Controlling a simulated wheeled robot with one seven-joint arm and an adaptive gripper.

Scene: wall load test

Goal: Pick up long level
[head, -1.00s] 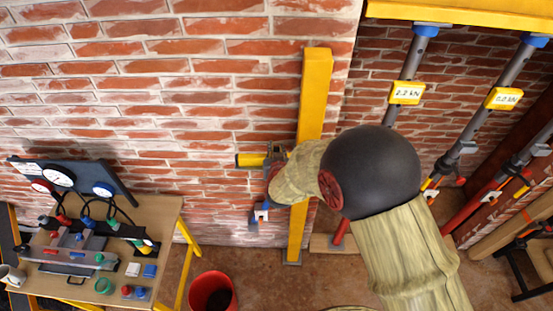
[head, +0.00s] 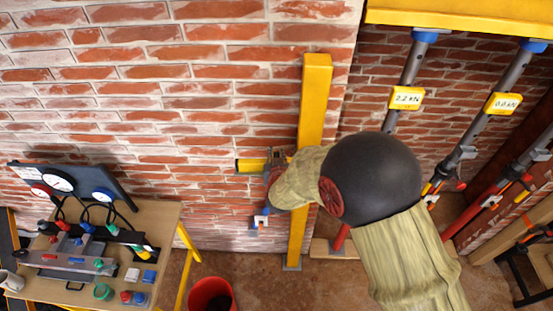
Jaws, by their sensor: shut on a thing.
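A short yellow piece with a dark end (head: 250,166), which looks like the visible end of the long level, lies horizontally in front of the brick wall. My gripper (head: 274,160) is closed around it just left of the yellow post. The rest of the level's length is hidden behind my gripper and arm, so I cannot tell how far it reaches to the right.
A yellow post (head: 312,130) stands upright right behind my wrist. A bench (head: 165,215) with gauges (head: 58,180) and small parts stands at lower left, a red bucket (head: 211,294) beside it. Grey props (head: 410,65) with load labels stand under a yellow beam (head: 465,14).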

